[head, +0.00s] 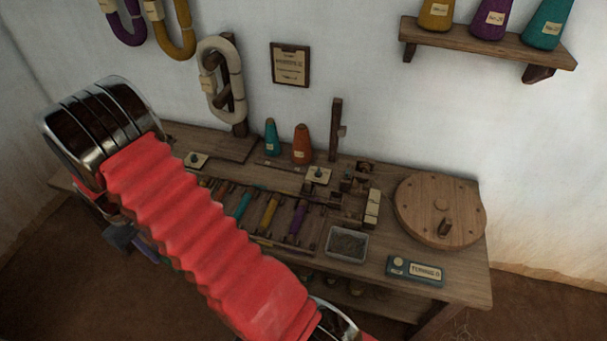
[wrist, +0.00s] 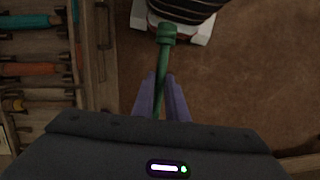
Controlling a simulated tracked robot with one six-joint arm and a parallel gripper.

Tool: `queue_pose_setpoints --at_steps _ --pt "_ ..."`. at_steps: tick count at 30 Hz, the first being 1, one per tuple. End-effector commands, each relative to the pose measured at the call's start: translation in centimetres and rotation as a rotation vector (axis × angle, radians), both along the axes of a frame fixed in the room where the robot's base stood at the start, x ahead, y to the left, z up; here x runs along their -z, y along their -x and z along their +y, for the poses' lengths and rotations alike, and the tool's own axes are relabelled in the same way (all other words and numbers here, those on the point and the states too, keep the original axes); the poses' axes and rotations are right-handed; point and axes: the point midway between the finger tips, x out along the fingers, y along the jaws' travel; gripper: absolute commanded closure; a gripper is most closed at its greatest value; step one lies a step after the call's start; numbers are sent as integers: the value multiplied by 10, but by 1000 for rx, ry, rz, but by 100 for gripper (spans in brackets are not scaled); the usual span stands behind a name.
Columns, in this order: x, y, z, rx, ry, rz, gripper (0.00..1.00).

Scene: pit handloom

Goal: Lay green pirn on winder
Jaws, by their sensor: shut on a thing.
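The green pirn (wrist: 165,58) is a slim green stick with a wider head, seen in the wrist view. My gripper (wrist: 162,84) has its purple fingers shut on the pirn's shaft. The pirn's lower end is hidden by the fingers and gripper body. The head points away from the gripper, over the brown floor beside the bench. In the head view my red arm hides much of the bench's left side. A large round wooden wheel (head: 440,210) lies at the bench's right, with small wooden blocks and posts (head: 357,186) left of it. I cannot tell which part is the winder.
A pirn tray (wrist: 98,60) with several coloured pirns lies left of my gripper in the wrist view. On the bench (head: 469,284) stand a teal cone (head: 271,137), an orange cone (head: 302,145), a grey metal tin (head: 346,244) and a blue labelled box (head: 414,270).

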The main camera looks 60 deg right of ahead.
Motion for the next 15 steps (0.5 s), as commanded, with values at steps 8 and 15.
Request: queue_pose_setpoints --at_steps 8,15 --pt "-1 15 -95 -200 -59 5 100" --pt "-3 42 -177 -405 -116 24 100"
